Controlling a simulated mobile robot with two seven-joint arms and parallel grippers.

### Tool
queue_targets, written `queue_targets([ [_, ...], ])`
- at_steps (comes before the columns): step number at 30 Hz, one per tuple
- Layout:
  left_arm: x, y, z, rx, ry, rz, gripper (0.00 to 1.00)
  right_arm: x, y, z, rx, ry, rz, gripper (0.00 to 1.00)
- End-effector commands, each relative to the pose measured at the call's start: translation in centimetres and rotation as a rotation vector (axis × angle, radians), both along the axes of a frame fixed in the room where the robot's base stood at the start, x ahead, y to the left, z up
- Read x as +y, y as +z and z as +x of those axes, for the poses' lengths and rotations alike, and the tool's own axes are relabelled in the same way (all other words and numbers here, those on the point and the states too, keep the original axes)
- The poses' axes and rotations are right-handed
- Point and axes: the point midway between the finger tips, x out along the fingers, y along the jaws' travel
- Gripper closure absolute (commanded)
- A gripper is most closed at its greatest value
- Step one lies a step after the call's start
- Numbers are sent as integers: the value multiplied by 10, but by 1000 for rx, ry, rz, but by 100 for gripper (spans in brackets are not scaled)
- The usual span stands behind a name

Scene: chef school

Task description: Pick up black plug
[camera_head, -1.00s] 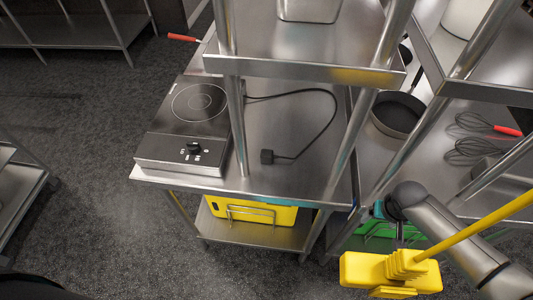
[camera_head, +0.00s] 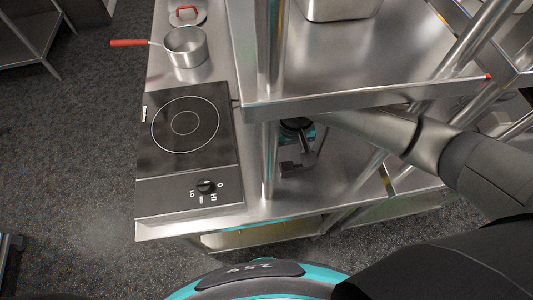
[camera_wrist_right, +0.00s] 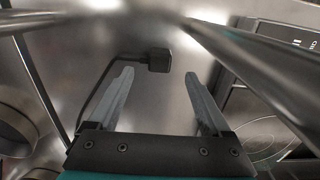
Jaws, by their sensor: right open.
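The black plug (camera_wrist_right: 158,60) is a small dark block on the steel counter in the right wrist view, its black cord running left from it and then toward the camera. My right gripper (camera_wrist_right: 158,80) is open and empty, its two grey fingers apart, with the plug beyond the tips and between their lines. In the head view my right arm reaches in from the right under the raised shelf, and its gripper (camera_head: 303,142) is partly hidden by the shelf. The plug (camera_head: 289,169) shows just in front of it near a post. My left gripper is not in view.
A black induction hob (camera_head: 185,130) stands left of the post (camera_head: 270,140). A saucepan (camera_head: 186,45) with a red handle sits behind it. The shelf edge (camera_head: 350,97) and the posts crowd the space around my right arm.

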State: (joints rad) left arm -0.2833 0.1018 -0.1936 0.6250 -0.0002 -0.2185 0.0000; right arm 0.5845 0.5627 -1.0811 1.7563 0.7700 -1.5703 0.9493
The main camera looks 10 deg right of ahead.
Motion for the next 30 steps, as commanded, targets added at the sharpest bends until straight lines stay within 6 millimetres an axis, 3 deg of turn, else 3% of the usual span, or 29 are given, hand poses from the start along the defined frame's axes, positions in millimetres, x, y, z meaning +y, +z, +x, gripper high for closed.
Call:
queue_targets([
  [9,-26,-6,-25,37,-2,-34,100,2,-32,1,1,1,-1,18],
  [18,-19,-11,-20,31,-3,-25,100,4,-69,4,2,1,-2,18],
  [27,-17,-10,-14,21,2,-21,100,4,-73,4,0,2,0,18],
  [30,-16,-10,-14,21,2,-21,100,4,-73,4,0,2,0,28],
])
